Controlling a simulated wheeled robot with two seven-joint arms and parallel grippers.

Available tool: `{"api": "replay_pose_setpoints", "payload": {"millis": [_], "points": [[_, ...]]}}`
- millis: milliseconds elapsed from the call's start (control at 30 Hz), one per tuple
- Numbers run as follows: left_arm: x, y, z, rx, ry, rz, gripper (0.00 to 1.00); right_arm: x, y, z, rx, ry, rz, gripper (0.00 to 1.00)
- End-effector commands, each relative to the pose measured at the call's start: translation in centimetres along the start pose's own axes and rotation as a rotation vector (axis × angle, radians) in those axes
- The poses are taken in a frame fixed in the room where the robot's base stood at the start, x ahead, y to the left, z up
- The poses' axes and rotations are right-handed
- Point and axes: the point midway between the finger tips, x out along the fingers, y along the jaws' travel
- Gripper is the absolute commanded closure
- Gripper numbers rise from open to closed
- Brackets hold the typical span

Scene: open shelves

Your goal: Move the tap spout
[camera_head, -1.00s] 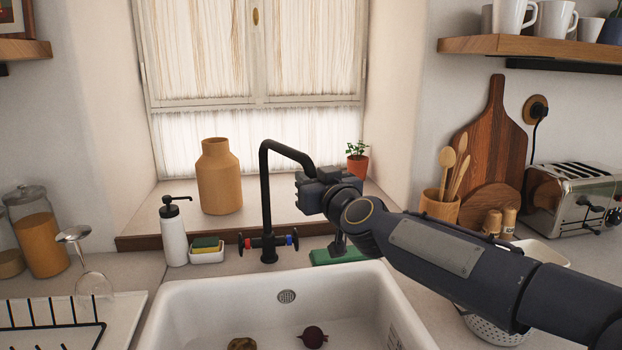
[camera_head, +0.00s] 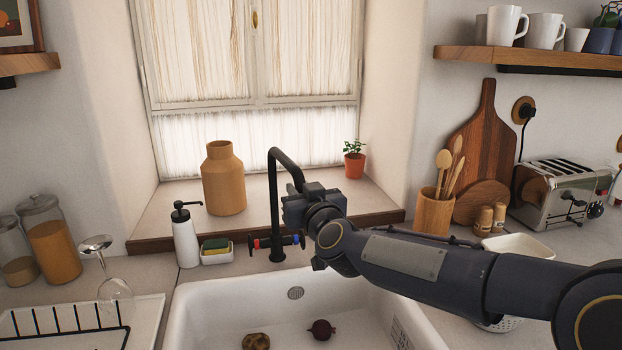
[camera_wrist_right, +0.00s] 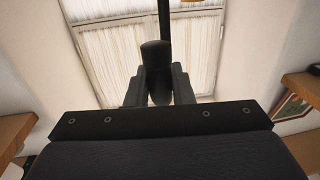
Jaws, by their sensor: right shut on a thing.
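The black tap (camera_head: 275,205) stands behind the white sink, with a red and a blue handle at its base. Its spout (camera_head: 288,164) bends from the top of the upright pipe toward the right and front. My right gripper (camera_head: 297,198) is at the spout's outer end and shut on it. In the right wrist view, the dark spout end (camera_wrist_right: 157,62) sits between the two fingers of my right gripper (camera_wrist_right: 158,90). The gripper body hides the spout's tip in the head view. My left gripper is not in view.
The sink (camera_head: 215,300) holds a potato (camera_head: 256,342) and a beet (camera_head: 321,330). A soap dispenser (camera_head: 186,237) and a sponge dish (camera_head: 217,254) stand left of the tap. A tan vase (camera_head: 224,180) and a potted plant (camera_head: 354,163) stand on the sill.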

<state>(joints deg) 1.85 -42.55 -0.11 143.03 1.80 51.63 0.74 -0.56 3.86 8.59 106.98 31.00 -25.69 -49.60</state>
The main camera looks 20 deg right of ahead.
Motion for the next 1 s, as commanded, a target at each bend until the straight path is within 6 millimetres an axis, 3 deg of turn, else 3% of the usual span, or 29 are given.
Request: {"api": "replay_pose_setpoints", "payload": {"millis": [233, 600, 633, 733, 1000], "points": [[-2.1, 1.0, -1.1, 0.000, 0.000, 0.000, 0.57, 0.1, -3.3, -0.2, -0.002, -0.004, -0.010, 1.00], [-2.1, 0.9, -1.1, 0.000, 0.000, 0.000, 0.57, 0.1, -3.6, 0.0, -0.003, -0.001, -0.007, 1.00], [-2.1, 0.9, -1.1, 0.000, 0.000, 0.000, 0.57, 0.1, -3.6, 0.0, -0.003, -0.001, -0.007, 0.75], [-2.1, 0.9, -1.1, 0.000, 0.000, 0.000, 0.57, 0.1, -3.5, 0.0, -0.003, -0.001, -0.006, 0.62], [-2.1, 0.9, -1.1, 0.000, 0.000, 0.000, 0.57, 0.1, -3.5, 0.0, -0.001, -0.001, -0.004, 0.59]]}}
